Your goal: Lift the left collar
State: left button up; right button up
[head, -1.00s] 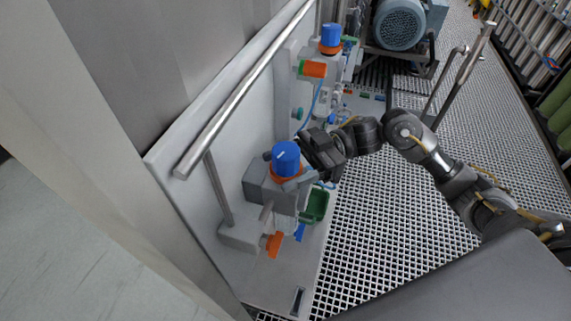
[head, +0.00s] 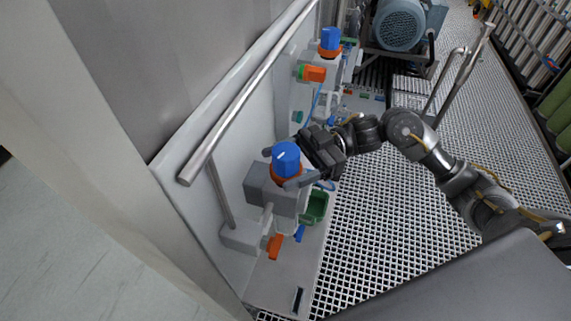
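The left collar (head: 273,173) is an orange ring under a blue cap (head: 286,157) on the nearer vessel unit, in the lower middle of the head view. My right gripper (head: 279,168) reaches in from the right. One finger passes behind the blue cap and the other crosses in front of the collar's lower right side, so the fingers straddle it. The near finger hides part of the collar. I cannot tell whether the fingers press on it. My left gripper is not in view.
A grey block (head: 257,184) and an orange-ended fitting (head: 274,246) sit by the vessel, with a green bin (head: 316,207) beside it. A steel rail (head: 245,94) runs along the wall panel. A second blue-capped unit (head: 331,39) stands farther back. Grating floor lies right.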

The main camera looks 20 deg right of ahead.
jog(key=shift+o, duration=0.4)
jog(key=shift+d+f, duration=0.1)
jog(key=shift+d+f+b, duration=0.1)
jog(key=shift+d+b, duration=0.15)
jog(key=shift+b, duration=0.05)
jog(key=w+d+b, duration=0.1)
jog(key=d+b, duration=0.3)
jog(key=d, duration=0.6)
jog(key=shift+w+b, duration=0.25)
jog(key=shift+b, duration=0.05)
